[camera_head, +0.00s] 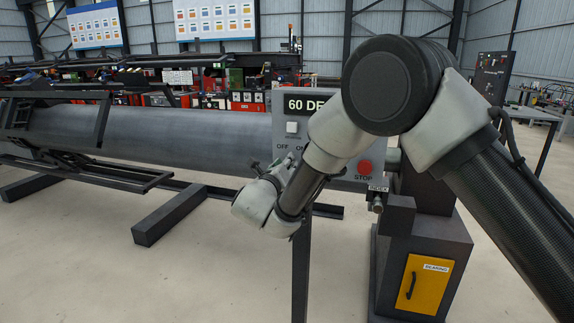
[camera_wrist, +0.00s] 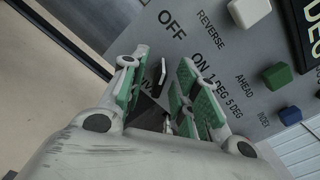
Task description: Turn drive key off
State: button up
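I cannot tell whether the key points to OFF or ON. In the head view my gripper (camera_head: 270,172) is at the lower left of the control panel (camera_head: 284,106); the key cannot be made out there.
The panel also carries a white button (camera_wrist: 249,11), a green button (camera_wrist: 277,75), a blue button (camera_wrist: 290,115) and a red STOP button (camera_head: 365,167). A long grey pipe (camera_head: 150,130) lies to the left. A dark pedestal with a yellow door (camera_head: 424,284) stands at right.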

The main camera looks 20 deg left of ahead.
jog(key=s, duration=1)
jog(key=shift+s+a, duration=0.15)
jog(key=shift+s, duration=0.1)
